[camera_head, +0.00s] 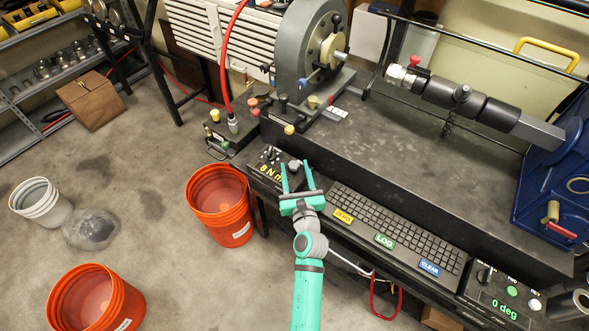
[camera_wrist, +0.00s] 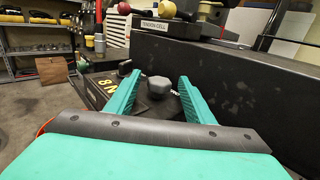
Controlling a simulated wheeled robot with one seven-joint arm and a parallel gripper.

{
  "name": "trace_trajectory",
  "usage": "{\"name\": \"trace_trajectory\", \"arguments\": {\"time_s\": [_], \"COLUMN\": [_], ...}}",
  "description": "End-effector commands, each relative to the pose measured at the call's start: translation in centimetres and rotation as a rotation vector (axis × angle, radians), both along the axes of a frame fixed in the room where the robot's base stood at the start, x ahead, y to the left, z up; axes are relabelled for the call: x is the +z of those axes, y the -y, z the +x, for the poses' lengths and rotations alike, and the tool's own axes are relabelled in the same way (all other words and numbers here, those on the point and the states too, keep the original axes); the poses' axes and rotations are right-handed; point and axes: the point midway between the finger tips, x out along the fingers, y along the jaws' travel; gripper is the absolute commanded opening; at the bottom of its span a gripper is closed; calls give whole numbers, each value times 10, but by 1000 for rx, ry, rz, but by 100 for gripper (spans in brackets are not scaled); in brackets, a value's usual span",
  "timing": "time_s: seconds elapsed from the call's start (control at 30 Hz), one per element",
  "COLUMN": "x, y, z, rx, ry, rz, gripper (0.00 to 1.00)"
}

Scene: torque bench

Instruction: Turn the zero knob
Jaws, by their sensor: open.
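A grey knob (camera_head: 294,165) stands on the small panel reading "8 Nm" (camera_head: 271,172), left of the keyboard. I cannot read a zero label on this knob. In the wrist view the knob (camera_wrist: 159,85) shows between and beyond my fingers. My gripper (camera_head: 295,168) is open and empty, with one teal finger to each side of the knob in the picture. I cannot tell whether either finger touches it. Another dark knob (camera_head: 484,274) is on the right panel that reads "0 deg" (camera_head: 504,308).
The black keyboard (camera_head: 395,225) has yellow ZERO, green LOG and blue CLEAR tags. A raised dark bench block (camera_head: 400,165) rises behind it. Small coloured knobs (camera_head: 289,129) and a red hose (camera_head: 228,75) stand at the back left. An orange bucket (camera_head: 203,222) is on the floor.

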Motion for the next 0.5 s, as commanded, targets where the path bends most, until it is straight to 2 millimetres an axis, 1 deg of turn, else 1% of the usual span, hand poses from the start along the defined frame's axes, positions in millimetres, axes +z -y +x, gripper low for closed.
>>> {"name": "trace_trajectory", "arguments": {"time_s": [0.1,0.33,0.37,0.4,0.47,0.5], "x": [0,0,0,0,0,0], "y": [-1,-1,-1,-1,-1,-1], "z": [4,4,4,4,4,4], "rx": [0,0,0,0,0,0], "ry": [0,0,0,0,0,0], "rz": [0,0,0,0,0,0], "gripper": [48,48,46,36,22,12]}}
